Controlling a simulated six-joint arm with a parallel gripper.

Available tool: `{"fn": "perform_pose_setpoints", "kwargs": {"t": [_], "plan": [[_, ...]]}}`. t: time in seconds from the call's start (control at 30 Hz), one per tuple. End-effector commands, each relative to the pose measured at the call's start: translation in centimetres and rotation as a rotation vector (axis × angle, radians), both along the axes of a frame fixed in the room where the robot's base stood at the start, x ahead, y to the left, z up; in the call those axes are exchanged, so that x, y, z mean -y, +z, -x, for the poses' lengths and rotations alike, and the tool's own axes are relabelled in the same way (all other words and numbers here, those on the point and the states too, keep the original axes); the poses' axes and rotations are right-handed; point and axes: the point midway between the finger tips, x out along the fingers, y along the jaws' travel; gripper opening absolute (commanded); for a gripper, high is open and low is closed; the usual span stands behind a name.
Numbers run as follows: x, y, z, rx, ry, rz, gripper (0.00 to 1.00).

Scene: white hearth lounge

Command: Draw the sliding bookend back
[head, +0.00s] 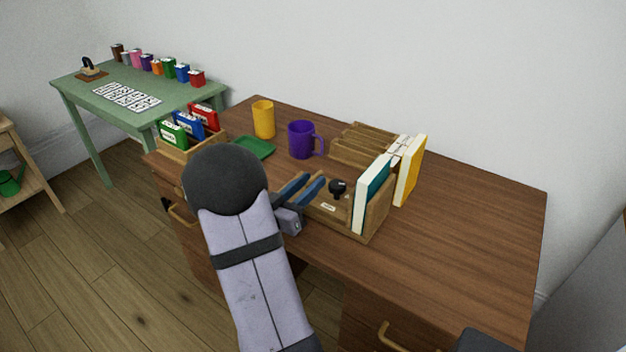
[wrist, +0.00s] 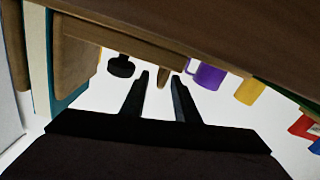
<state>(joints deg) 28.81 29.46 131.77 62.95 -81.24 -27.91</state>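The wooden bookend (head: 376,219) stands at the desk's front, in the middle of the head view, with a low labelled base (head: 328,207) to its left. A black knob (head: 338,186) stands up from this wooden piece; it also shows in the wrist view (wrist: 121,66). A teal book (head: 373,184) stands upright against the bookend, and a yellow book (head: 411,171) stands behind it. My gripper (head: 313,184) is just left of the knob, apart from it. In the wrist view its two fingers (wrist: 164,80) are spread with nothing between them.
A purple mug (head: 301,140) and a yellow cup (head: 263,119) stand behind my gripper. A wooden file rack (head: 361,141) is behind the knob. A green tray (head: 254,147) and a box of coloured packs (head: 190,151) are left. The desk's right side (head: 470,220) is clear.

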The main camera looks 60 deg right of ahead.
Motion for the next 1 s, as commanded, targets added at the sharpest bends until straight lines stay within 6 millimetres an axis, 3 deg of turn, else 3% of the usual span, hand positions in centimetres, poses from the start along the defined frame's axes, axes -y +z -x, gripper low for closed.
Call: {"fn": "perform_pose_setpoints", "kwargs": {"t": [0.2, 0.53, 0.67, 0.87, 1.0], "plan": [[1.8, 0.0, 0.0, 0.001, -0.001, -0.001, 0.28], [2.0, 0.0, 0.0, 0.0, 0.001, 0.0, 0.28], [2.0, 0.0, 0.0, 0.0, 0.001, 0.0, 0.0], [2.0, 0.0, -0.1, 0.0, 0.0, 0.0, 0.0], [2.1, 0.1, -1.5, -0.001, 0.003, 0.001, 0.0]]}}
